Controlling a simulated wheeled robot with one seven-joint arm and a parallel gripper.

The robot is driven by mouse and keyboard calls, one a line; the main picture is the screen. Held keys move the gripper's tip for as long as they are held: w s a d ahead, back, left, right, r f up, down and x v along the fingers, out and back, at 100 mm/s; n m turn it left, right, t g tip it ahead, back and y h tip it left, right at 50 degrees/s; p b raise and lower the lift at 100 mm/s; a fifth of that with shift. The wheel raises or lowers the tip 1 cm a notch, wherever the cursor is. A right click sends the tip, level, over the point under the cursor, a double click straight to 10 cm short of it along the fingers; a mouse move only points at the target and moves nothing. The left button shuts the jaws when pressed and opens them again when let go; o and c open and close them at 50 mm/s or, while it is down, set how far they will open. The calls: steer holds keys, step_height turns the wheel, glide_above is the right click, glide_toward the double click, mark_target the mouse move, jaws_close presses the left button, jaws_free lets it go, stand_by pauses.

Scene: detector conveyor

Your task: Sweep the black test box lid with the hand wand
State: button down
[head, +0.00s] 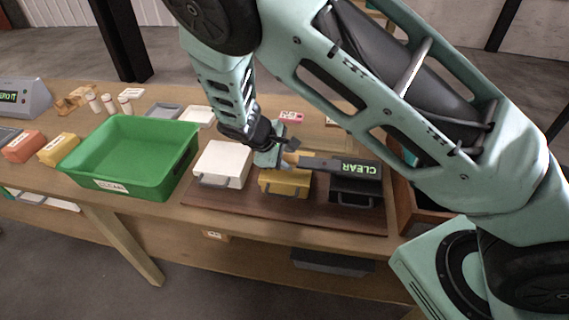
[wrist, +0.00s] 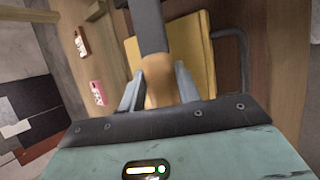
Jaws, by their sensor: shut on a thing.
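My gripper (head: 277,155) is shut on the hand wand (head: 340,166), gripping its tan handle. I cannot tell whether the paddle touches the lid. The yellow test box (head: 287,184) is below the handle, and the white test box (head: 221,163) is to its left. In the wrist view, the tan handle (wrist: 160,92) is between the fingers, with the yellow box (wrist: 199,51) behind it. The wand's far end is out of that view.
The three boxes stand on a brown mat (head: 250,212). A green tray (head: 128,160) labelled "CLEAR" is at the left. A wooden-sided bin (head: 407,205) is right of the black box. Orange (head: 24,146) and yellow blocks (head: 58,148) lie farther left. My arm hides the back right.

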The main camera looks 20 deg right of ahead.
steer(key=shift+w+d+r, duration=0.1)
steer(key=shift+w+d, duration=0.4)
steer(key=shift+w, duration=0.2)
steer(key=shift+w+d, duration=0.45)
steer(key=shift+w, duration=0.2)
steer(key=shift+s+a+p, duration=0.2)
steer(key=shift+s+a, duration=0.3)
steer(key=shift+s, duration=0.2)
steer(key=shift+s+a+p, duration=0.2)
steer(key=shift+s+a, duration=0.3)
steer(key=shift+s, duration=0.2)
stand_by(2.2)
step_height(320, 180, up, 6)
steer(key=p, duration=0.4)
steer(key=shift+p, duration=0.3)
steer(key=shift+d, duration=0.1)
